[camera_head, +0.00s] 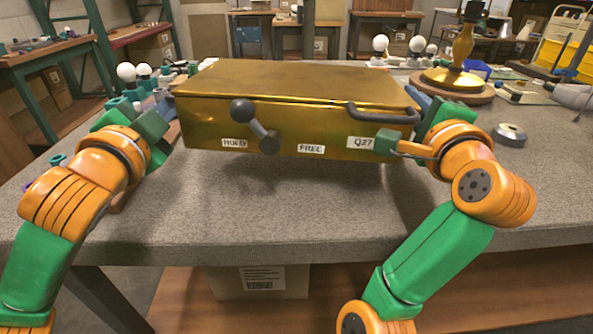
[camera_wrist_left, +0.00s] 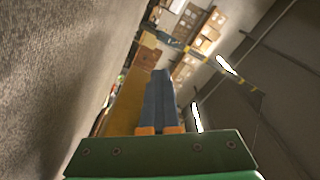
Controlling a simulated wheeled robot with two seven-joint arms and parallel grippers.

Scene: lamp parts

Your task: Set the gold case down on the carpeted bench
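The gold case (camera_head: 300,85) is a wide metal box with a dark lever, a dark handle and small white labels on its front. It is over the carpeted bench (camera_head: 280,205), its lower front edge apart from the grey surface with a shadow below. My left gripper (camera_head: 166,108) is along the case's left side. In the left wrist view, its blue-grey fingers (camera_wrist_left: 160,100) are together, with the case (camera_wrist_left: 125,105) beside them, not between them. My right gripper (camera_head: 428,104) is along the case's right side; its fingers are mostly hidden.
A brass lamp stem on a round base (camera_head: 458,75) stands at the right back. White bulbs (camera_head: 127,72) stand behind on the left and at the back. The bench front is bare.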

